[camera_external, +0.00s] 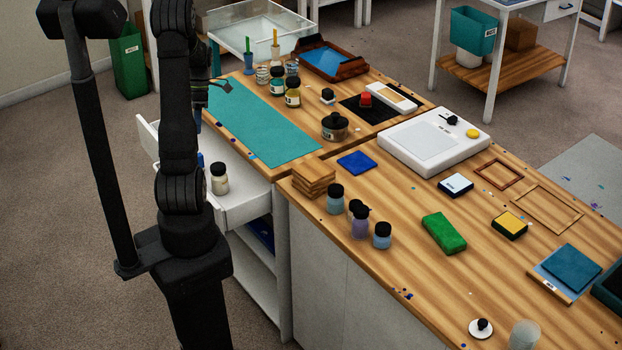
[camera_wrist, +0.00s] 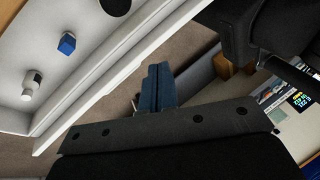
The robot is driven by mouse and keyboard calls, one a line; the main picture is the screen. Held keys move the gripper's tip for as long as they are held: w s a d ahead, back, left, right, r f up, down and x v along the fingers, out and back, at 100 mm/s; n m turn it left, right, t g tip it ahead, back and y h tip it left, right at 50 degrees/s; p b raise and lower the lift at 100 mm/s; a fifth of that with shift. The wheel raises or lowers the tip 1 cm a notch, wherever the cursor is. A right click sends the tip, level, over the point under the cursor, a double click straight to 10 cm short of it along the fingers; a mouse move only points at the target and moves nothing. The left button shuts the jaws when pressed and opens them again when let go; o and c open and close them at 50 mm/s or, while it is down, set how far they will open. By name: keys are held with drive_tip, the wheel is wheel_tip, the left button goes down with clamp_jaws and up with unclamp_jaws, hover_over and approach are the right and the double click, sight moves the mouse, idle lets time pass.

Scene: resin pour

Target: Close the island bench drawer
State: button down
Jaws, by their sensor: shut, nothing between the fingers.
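The island bench drawer (camera_external: 243,207) is white and stands pulled out from the bench's left side in the external view. My arm hides part of it and most of its front panel. In the wrist view the drawer's white front panel (camera_wrist: 104,73) runs diagonally across the upper left. My gripper (camera_wrist: 158,87) is shut and empty, beside the panel's outer face over floor; contact cannot be told. In the external view the gripper is largely hidden behind my arm.
A small blue-topped item (camera_wrist: 67,43) is also in the drawer. The bench top (camera_external: 405,222) above holds a teal mat (camera_external: 262,120), several jars, a white device (camera_external: 433,140) and wooden blocks (camera_external: 313,180). Carpeted floor (camera_external: 70,220) is clear left of the drawer.

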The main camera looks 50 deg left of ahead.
drive_tip(key=s+a+f+n+t+h, duration=0.2)
drive_tip(key=s+a+f+n+t, duration=0.15)
drive_tip(key=s+f, duration=0.35)
drive_tip(key=s+a+f+n+t+h, duration=0.2)
drive_tip(key=s+f+n+t+h, duration=0.15)
drive_tip(key=s+f, duration=0.4)
drive_tip(key=s+d+f+n+t+y, duration=0.7)
drive_tip(key=s+n+t+y, duration=0.25)
drive_tip(key=n+t, duration=0.5)
drive_tip(key=w, duration=1.3)
drive_tip(key=shift+w+f, duration=0.2)
drive_tip(key=shift+w, duration=0.15)
approach(230, 185)
drive_tip(key=w+r, duration=0.1)
drive_tip(key=w, duration=0.2)
drive_tip(key=w+r, duration=0.2)
drive_tip(key=w, duration=0.1)
drive_tip(key=w+r, duration=0.1)
drive_tip(key=w, duration=0.2)
drive_tip(key=shift+r, duration=0.4)
drive_tip(key=shift+w, duration=0.55)
